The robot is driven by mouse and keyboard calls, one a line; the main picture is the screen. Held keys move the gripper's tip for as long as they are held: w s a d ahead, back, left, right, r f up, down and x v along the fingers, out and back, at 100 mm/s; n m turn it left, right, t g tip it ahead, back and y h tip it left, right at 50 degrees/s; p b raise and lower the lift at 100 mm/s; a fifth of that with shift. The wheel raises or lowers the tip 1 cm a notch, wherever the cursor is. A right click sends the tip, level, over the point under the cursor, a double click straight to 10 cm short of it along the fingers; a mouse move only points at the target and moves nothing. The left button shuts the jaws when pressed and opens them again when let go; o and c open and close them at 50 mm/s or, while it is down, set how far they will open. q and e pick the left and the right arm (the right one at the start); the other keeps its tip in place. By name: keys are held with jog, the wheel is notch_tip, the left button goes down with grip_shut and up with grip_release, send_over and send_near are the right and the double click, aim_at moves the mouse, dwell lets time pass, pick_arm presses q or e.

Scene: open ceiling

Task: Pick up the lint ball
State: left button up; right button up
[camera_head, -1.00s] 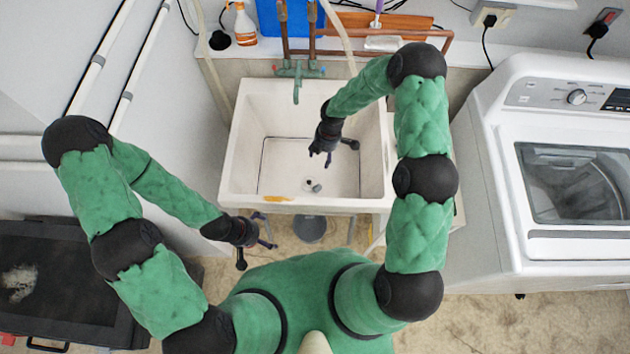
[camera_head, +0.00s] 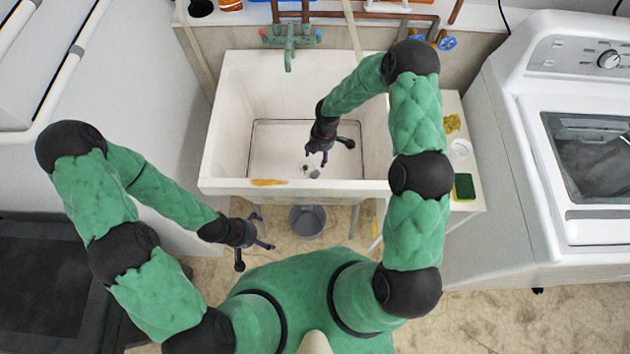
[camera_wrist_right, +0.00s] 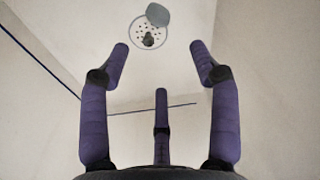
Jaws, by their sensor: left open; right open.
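A small dark grey lump (camera_wrist_right: 148,40), which looks like the lint ball, sits on the round perforated drain in the sink floor in the right wrist view. A grey disc (camera_wrist_right: 158,14) lies at the drain's far edge. In the head view the drain area (camera_head: 306,168) is small, and I cannot separate the lump from the disc there. My right gripper (camera_head: 326,153) is inside the sink, open and empty. Its spread fingers (camera_wrist_right: 160,62) point toward the drain, with the lump beyond the fingertips, apart from them. My left gripper (camera_head: 256,240) is open and empty, outside the sink at its front left.
The white sink (camera_head: 216,150) has high walls and a stained front rim. A grey bucket (camera_head: 307,221) stands on the floor below it. A side shelf holds a sponge (camera_head: 464,187). A white washer (camera_head: 520,170) stands right. Green taps (camera_head: 290,38) are at the back.

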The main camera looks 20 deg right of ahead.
notch_tip(320, 180, down, 3)
jog(key=b, duration=0.3)
send_over(315, 173)
jog(key=f, duration=0.5)
jog(key=shift+d+f, duration=0.2)
jog(key=shift+d, duration=0.2)
jog(key=shift+a+f+b, duration=0.15)
jog(key=shift+f+b, duration=0.4)
jog(key=shift+f, duration=0.75)
jog(key=shift+a+f+b, duration=0.15)
jog(key=shift+f+b, duration=0.4)
jog(key=shift+f, duration=0.7)
pick_arm(q)
notch_tip(315, 173, down, 6)
jog(key=shift+f, duration=0.1)
pick_arm(e)
jog(key=c, duration=0.8)
